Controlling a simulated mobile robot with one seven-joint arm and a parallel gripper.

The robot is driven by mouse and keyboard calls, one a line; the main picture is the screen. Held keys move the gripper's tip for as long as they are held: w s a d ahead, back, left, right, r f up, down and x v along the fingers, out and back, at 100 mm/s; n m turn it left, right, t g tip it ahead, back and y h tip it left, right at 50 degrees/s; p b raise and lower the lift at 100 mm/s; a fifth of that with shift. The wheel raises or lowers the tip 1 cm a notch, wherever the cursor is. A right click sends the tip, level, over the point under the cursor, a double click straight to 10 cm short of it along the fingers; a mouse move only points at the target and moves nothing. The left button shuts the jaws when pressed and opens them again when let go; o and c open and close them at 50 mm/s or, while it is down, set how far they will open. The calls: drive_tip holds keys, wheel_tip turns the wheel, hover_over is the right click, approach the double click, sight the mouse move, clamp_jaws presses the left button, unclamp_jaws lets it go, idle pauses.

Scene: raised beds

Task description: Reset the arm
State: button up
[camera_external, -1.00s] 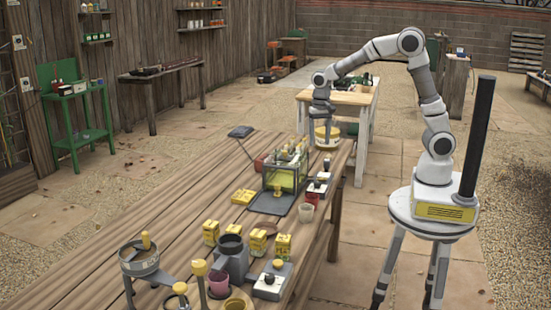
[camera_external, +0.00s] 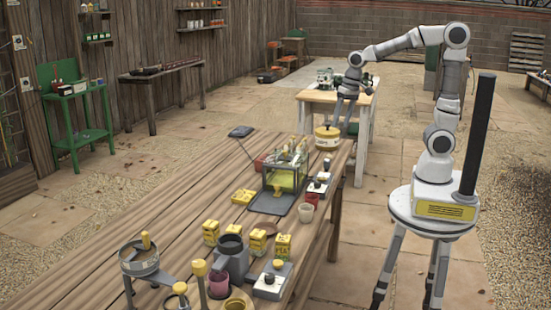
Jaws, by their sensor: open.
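My gripper (camera_external: 343,121) is open and hangs pointing down, above and just right of the far end of the long wooden table (camera_external: 205,180). Nothing shows between its fingers. My arm arches up from its round stand and reaches left.
On the long table stand a clear box with yellow contents (camera_external: 287,175), several yellow packets (camera_external: 258,242), a grey jug (camera_external: 232,258) and a sieve on a stand (camera_external: 140,258). A smaller wooden table (camera_external: 320,96) stands behind my gripper. Paving around my stand is clear.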

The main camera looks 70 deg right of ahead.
drive_tip(key=s+a+r+n+t, duration=0.1)
drive_tip(key=s+r+n+t, duration=0.2)
drive_tip(key=s, duration=0.9)
drive_tip(key=n, duration=0.3)
drive_tip(key=shift+s+r+n+h+p, duration=0.3)
drive_tip(key=shift+s+r+h+p, duration=0.05)
drive_tip(key=shift+h+p, duration=0.05)
drive_tip(key=shift+f, duration=0.1)
wheel_tip(320, 180, down, 27)
drive_tip(key=b, duration=2.7)
drive_tip(key=shift+f, duration=0.1)
